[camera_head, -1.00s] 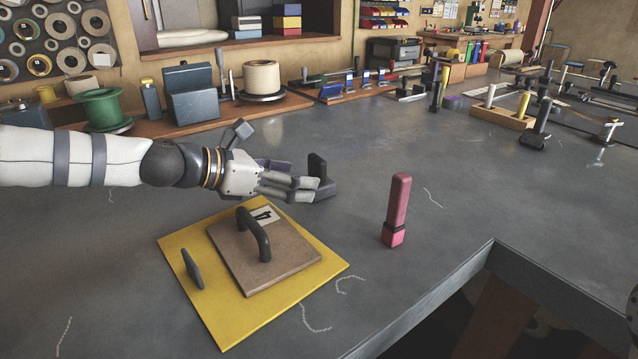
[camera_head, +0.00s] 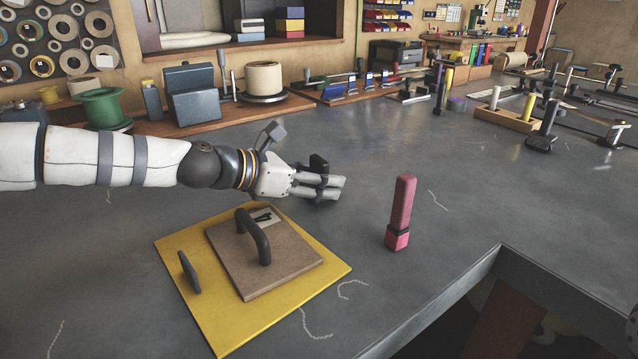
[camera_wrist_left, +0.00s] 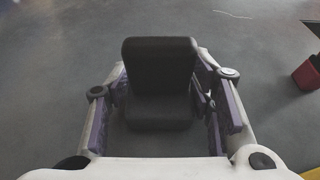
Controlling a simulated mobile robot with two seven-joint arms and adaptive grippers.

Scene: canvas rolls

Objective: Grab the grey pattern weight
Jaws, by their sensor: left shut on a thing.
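The grey pattern weight (camera_head: 319,163) is a dark block with an upright slab on a lower foot. It is on or just over the grey bench behind the brown board; I cannot tell if it touches the bench. My left gripper (camera_head: 322,187) reaches it from the left and is shut on it, its fingers covering the lower part. In the left wrist view the weight (camera_wrist_left: 160,75) stands upright between the fingers of my left gripper (camera_wrist_left: 163,98). My right gripper is not in view.
A yellow mat (camera_head: 210,315) carries a brown board (camera_head: 283,268) with a dark handle, just in front of my left gripper. A pink upright block (camera_head: 401,208) stands to the right. The bench edge cuts in at the lower right. Bare bench lies behind the pink block.

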